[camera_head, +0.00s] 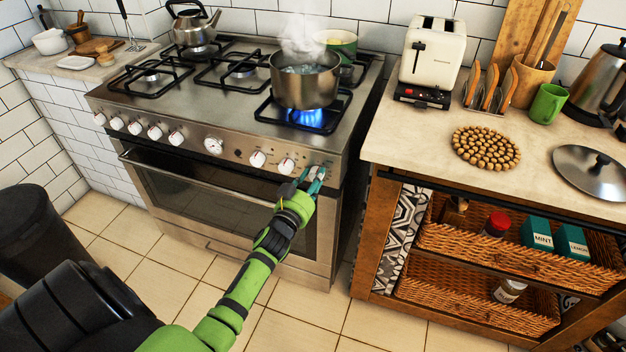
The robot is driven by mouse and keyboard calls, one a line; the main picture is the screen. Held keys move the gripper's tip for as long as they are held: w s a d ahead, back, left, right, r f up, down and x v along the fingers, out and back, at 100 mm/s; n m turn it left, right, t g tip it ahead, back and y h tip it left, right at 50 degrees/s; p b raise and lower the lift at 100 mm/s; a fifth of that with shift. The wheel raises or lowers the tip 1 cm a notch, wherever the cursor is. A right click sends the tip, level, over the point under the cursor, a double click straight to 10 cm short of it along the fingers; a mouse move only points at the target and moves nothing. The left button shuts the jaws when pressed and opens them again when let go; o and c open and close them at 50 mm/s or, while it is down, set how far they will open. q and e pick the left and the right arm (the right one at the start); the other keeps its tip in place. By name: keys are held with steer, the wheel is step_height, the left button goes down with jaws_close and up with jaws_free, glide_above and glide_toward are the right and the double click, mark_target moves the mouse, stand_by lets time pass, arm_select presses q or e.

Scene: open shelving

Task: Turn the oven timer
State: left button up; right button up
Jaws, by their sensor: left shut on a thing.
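The steel oven (213,200) stands at the middle left, with a row of white knobs along its front panel. A larger, timer-like dial (213,146) sits near the middle of that row. My left gripper (316,176) is at the right end of the panel, to the right of the two right-hand knobs (286,166). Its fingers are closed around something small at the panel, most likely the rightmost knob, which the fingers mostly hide. My right gripper is not in view.
A steaming pot (305,80) sits over a lit blue flame at the front right burner. A kettle (194,25) stands at the back left. A wooden counter unit (400,135) with a toaster (432,52) is to the right. A black bin (40,240) stands at the left.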

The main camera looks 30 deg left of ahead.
arm_select(q)
steer(key=shift+s+f, duration=0.1)
steer(key=shift+f, duration=0.2)
stand_by(0.5)
steer(key=o, duration=1.1)
steer(key=shift+a, duration=0.1)
steer(key=shift+r, duration=0.1)
steer(key=s, duration=0.4)
steer(key=s+d, duration=0.1)
steer(key=s, duration=0.3)
steer(key=s+d, duration=0.1)
steer(key=s, duration=0.2)
steer(key=shift+s, duration=0.4)
